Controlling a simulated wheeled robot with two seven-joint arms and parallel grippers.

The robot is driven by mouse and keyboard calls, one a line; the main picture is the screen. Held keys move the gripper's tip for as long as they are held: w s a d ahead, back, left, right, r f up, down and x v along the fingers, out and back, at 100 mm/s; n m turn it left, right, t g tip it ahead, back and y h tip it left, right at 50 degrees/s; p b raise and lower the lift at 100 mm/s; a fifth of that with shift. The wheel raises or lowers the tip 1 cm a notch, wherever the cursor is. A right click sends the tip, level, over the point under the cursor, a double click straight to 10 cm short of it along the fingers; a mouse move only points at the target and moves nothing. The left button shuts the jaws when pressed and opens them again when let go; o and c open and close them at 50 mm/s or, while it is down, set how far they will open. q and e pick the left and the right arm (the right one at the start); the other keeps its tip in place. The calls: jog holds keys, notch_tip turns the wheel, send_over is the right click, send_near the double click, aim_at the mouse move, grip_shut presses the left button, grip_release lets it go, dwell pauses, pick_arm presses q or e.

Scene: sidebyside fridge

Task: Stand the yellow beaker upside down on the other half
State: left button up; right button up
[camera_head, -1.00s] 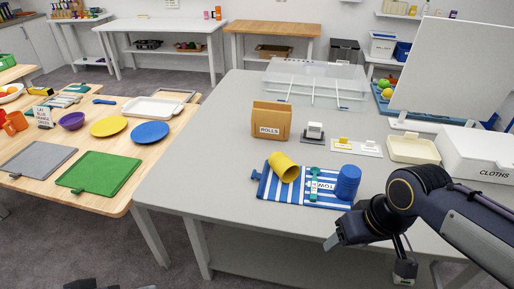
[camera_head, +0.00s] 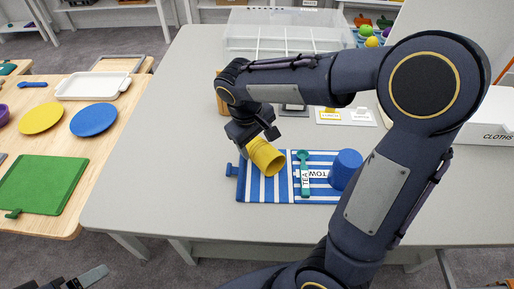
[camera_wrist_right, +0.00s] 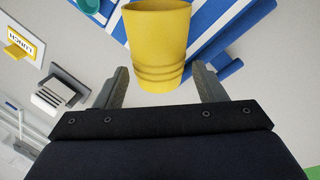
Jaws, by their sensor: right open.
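The yellow beaker (camera_head: 266,158) lies on its side on the left half of the blue-and-white striped tea towel (camera_head: 283,188), its mouth toward the lower right in the head view. My right gripper (camera_head: 258,138) is open at the beaker's base end. In the right wrist view the base of the yellow beaker (camera_wrist_right: 158,75) is between the two spread fingers, with gaps at the sides. A blue beaker (camera_head: 345,168) stands on the right half of the towel. A green spoon-like piece (camera_head: 304,174) lies between the halves. My left gripper (camera_head: 88,277) is only partly visible at the bottom left.
A wooden rolls box (camera_head: 221,97) is partly hidden behind my right arm. Small yellow and white card stands (camera_head: 345,115) and the cloths box (camera_head: 482,132) are farther back and right. A clear divided case (camera_head: 283,32) is at the back. The table left of the towel is clear.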

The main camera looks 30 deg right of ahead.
aim_at(258, 144)
jog(key=x, duration=0.4)
jog(key=shift+w, duration=0.15)
jog(key=c, duration=0.6)
jog(key=shift+c, duration=0.2)
jog(key=shift+r, duration=0.4)
jog(key=shift+d+v, duration=0.25)
jog(key=shift+v, duration=0.9)
jog(key=s+r, duration=0.1)
jog(key=r, duration=0.1)
jog(key=s+a+r, duration=0.1)
jog(key=s+r, duration=0.2)
jog(key=shift+a+r, duration=0.35)
jog(key=shift+a, duration=0.05)
jog(key=s+a+r, duration=0.3)
jog(key=s+r, duration=0.1)
jog(key=s, duration=0.4)
jog(key=shift+s+a, duration=0.35)
jog(key=shift+s, duration=0.05)
